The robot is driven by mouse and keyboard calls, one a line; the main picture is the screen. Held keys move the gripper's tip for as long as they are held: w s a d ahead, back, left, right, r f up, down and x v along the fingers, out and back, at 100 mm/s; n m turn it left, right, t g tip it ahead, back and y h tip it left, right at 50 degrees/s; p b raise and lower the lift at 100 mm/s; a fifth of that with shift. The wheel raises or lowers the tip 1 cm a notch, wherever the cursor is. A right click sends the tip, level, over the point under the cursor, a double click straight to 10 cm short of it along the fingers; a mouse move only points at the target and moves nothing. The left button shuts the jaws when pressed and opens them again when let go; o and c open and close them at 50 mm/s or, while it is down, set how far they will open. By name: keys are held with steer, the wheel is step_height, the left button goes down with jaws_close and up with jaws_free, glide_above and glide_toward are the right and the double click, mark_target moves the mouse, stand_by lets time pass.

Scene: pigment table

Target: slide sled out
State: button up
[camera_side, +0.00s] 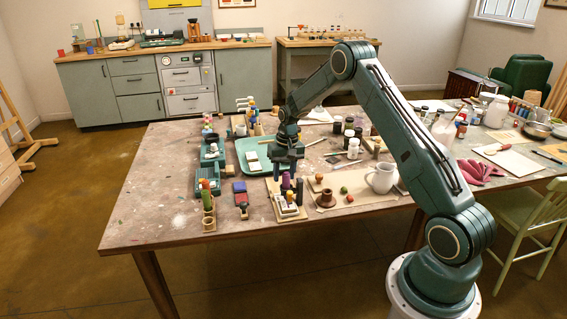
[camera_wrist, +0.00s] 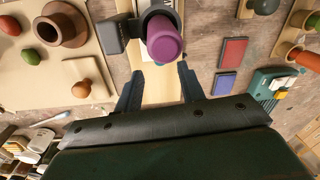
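My gripper (camera_side: 288,168) hangs low over the front middle of the table. In the wrist view its two dark fingers (camera_wrist: 158,84) are apart, with nothing between them but the pale wooden board below. A purple cylinder (camera_wrist: 165,42) stands just beyond the fingertips, with a dark grey block (camera_wrist: 112,36) at its left. In the side view the purple cylinder (camera_side: 286,181) shows just under my gripper, over a narrow wooden board (camera_side: 280,214) that carries a small white-and-dark box (camera_side: 287,204). I cannot tell for sure which part is the sled.
A red-and-blue pad piece (camera_side: 241,193) and a teal holder (camera_side: 208,181) lie to the left. A teal tray (camera_side: 247,147) is behind. A brown pot (camera_side: 327,197) and a white mug (camera_side: 381,178) stand to the right.

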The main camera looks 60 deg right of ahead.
steer(key=shift+w+a+f, duration=0.1)
steer(key=shift+a+f, duration=0.05)
steer(key=shift+f, duration=1.9)
steer(key=shift+c, duration=0.5)
jaws_close()
